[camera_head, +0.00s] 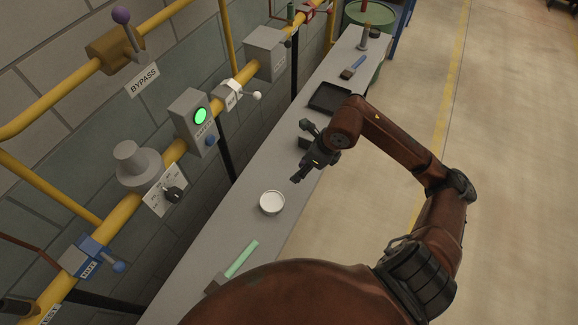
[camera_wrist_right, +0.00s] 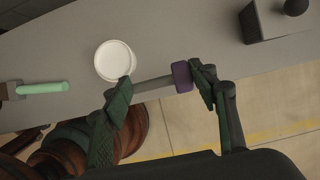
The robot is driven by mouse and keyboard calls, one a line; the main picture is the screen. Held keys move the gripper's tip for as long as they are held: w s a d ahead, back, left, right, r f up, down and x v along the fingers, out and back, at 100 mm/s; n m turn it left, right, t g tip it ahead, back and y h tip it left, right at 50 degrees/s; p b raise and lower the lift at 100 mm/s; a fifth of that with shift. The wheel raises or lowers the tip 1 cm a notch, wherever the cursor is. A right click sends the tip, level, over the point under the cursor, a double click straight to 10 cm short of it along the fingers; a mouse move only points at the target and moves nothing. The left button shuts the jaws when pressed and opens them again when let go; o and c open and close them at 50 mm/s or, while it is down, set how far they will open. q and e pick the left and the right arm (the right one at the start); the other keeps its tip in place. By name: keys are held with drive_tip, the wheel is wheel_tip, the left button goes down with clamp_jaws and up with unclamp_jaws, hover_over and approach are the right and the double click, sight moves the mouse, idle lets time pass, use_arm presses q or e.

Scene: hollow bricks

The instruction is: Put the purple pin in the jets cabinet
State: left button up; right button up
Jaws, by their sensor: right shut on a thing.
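My right gripper (camera_head: 304,151) is above the grey bench, with its fingers pointing toward the pipe wall. In the right wrist view (camera_wrist_right: 160,86) its fingers are shut on the purple pin, which has a grey shaft (camera_wrist_right: 152,84) and a purple head (camera_wrist_right: 182,76). The pin lies across between the two fingertips. I cannot make it out in the head view. Grey boxes hang along the pipe: one with a green light (camera_head: 194,122) and one further back (camera_head: 265,53). Their labels are too small to read, so I cannot tell which is the jets cabinet. My left gripper is out of view.
A white round dish (camera_head: 272,203), a green-handled tool (camera_head: 242,259), a black tray (camera_head: 330,98) and a blue-handled brush (camera_head: 353,67) lie on the bench (camera_head: 240,215). A yellow pipe (camera_head: 172,156) with valves runs along the brick wall. Open floor lies to the right.

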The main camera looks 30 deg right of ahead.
drive_tip(key=w+d+f, duration=0.1)
drive_tip(key=w+f, duration=0.1)
drive_tip(key=w, duration=0.1)
drive_tip(key=w+d+f+b, duration=0.1)
drive_tip(key=w+f, duration=0.2)
drive_tip(key=w+d+f, duration=0.1)
drive_tip(key=w+f, duration=0.1)
drive_tip(key=w, duration=0.1)
drive_tip(key=shift+f, duration=0.25)
drive_tip(key=shift+w+d+f+b, duration=0.15)
drive_tip(key=shift+f+b, duration=0.1)
drive_tip(key=shift+f, duration=0.7)
drive_tip(key=shift+w+f+b, duration=0.1)
drive_tip(key=shift+f+b, duration=0.1)
drive_tip(key=shift+f, duration=0.75)
drive_tip(key=shift+f, duration=0.15)
drive_tip(key=o, duration=1.2)
drive_tip(key=shift+c, duration=0.2)
